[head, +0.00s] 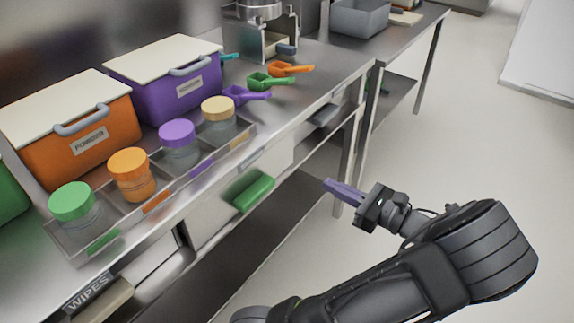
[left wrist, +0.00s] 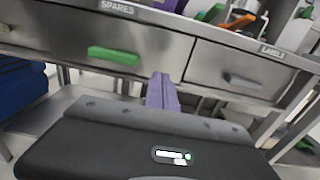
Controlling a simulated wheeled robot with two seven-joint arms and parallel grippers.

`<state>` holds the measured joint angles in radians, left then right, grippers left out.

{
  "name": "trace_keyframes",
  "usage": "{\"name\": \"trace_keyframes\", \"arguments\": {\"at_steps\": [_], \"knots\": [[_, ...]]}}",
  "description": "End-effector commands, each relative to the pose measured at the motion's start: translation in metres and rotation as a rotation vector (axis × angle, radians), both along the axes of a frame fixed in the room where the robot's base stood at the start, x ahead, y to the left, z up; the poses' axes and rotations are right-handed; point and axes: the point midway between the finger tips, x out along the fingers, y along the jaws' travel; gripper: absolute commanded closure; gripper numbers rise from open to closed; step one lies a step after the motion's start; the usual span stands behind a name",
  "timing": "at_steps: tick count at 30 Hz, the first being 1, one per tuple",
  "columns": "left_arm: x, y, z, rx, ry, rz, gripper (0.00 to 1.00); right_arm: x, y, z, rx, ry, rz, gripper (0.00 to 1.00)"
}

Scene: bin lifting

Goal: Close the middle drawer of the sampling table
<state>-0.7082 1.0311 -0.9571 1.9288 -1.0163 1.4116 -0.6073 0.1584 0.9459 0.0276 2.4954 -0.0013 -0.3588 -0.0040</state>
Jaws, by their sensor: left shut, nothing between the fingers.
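The middle drawer has a green handle (head: 254,193). In the left wrist view its front (left wrist: 60,38), with the handle (left wrist: 113,55), is labelled SPARES. In the left wrist view the fingers (left wrist: 162,92) point toward the table front near the right end of the SPARES drawer. My right gripper is not in view.
A drawer labelled LABELS (left wrist: 228,68) is at the right and a WIPES drawer (head: 105,300) at the left. Colored jars, scoops, an orange bin (head: 75,150) and a purple bin (head: 170,92) stand on top. A lower shelf (head: 255,235) lies below. The floor at right is clear.

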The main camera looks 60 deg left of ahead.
Motion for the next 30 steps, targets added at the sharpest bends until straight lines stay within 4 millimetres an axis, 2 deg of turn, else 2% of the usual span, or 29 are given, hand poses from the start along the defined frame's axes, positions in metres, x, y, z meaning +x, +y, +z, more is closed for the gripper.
{"name": "trace_keyframes", "arguments": {"at_steps": [8,13,30], "knots": [[-0.001,0.004,-0.001,-0.003,0.001,0.001,1.0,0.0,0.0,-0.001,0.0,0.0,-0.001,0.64],[-0.007,0.019,-0.002,-0.004,0.002,0.003,1.0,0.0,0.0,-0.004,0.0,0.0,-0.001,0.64],[-0.042,0.116,-0.003,-0.005,0.001,0.003,1.0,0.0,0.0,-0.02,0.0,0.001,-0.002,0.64]]}}
